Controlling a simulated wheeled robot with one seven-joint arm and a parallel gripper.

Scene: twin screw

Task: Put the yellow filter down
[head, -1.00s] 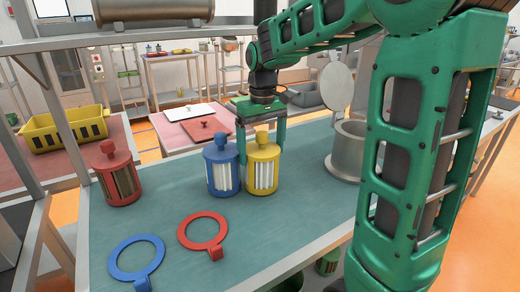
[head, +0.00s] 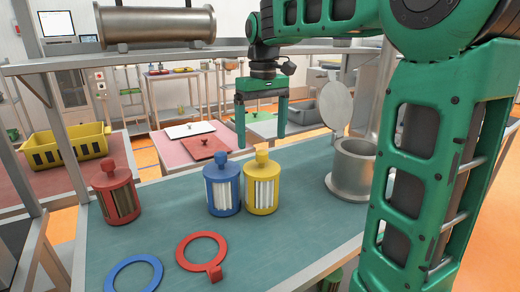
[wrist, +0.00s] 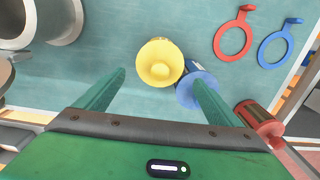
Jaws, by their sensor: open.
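The yellow filter (head: 262,183) stands upright on the teal bench top, close beside the right side of the blue filter (head: 222,187). The wrist view shows the yellow filter (wrist: 160,62) from above, with the blue filter (wrist: 196,88) right next to it. My gripper (head: 261,143) is open and empty above and behind the filters, with its fingers pointing down. In the wrist view its fingertips (wrist: 158,78) spread on either side of the yellow filter's line of sight, and one finger overlaps the blue filter. Nothing is between the fingers in the head view.
A red filter (head: 118,195) stands at the left. A red ring (head: 202,250) and a blue ring (head: 134,275) lie at the front. A grey open cylinder (head: 352,170) with a raised lid stands at the right. A shelf rail crosses behind. Bench room is free between yellow filter and cylinder.

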